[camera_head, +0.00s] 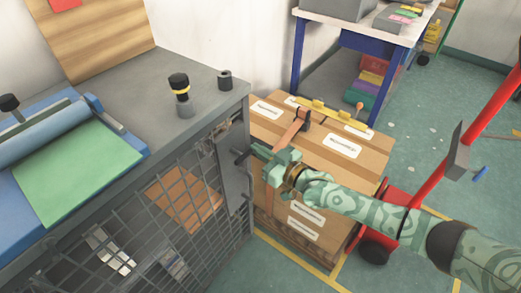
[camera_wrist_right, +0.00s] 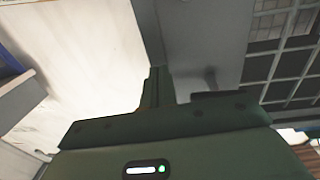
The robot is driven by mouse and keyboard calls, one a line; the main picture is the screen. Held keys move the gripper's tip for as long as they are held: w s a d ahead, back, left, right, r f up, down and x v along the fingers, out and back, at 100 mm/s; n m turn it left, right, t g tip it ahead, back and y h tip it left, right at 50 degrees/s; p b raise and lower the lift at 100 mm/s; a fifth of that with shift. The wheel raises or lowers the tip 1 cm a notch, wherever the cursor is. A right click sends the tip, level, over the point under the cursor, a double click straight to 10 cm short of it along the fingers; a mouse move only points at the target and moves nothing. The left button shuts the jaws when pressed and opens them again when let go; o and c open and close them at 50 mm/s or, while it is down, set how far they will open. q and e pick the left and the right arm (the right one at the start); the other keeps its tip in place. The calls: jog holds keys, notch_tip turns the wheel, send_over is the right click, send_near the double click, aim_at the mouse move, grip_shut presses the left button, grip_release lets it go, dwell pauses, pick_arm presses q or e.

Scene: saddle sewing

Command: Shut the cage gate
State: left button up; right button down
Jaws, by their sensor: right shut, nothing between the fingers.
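The cage is a grey cabinet (camera_head: 205,72) on the left of the head view. Its front carries a dark wire-mesh gate (camera_head: 147,190), with objects showing behind the mesh. Mesh also shows at the right of the right wrist view (camera_wrist_right: 285,72). I cannot tell whether the gate lies flush with its frame. My right gripper (camera_head: 246,156), green, is shut and empty at the grey post (camera_head: 234,170) at the right end of the cabinet front. Its fingers (camera_wrist_right: 157,88) point at that grey metal in the right wrist view; contact is unclear. My left gripper is not in view.
Taped cardboard boxes (camera_head: 345,147) stand just right of the cabinet, behind and below my right arm. A red hand truck (camera_head: 480,120) stands at the right. A blue-legged table (camera_head: 385,75) is at the back. A blue-green roller device (camera_head: 75,165) lies on the cabinet top.

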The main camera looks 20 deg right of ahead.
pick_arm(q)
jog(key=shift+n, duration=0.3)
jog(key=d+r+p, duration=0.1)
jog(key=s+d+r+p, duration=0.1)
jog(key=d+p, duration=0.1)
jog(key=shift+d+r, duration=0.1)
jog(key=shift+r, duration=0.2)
pick_arm(e)
jog(key=d+v, duration=0.1)
jog(key=v, duration=1.1)
jog(key=shift+w, duration=0.15)
jog(key=shift+f, duration=0.2)
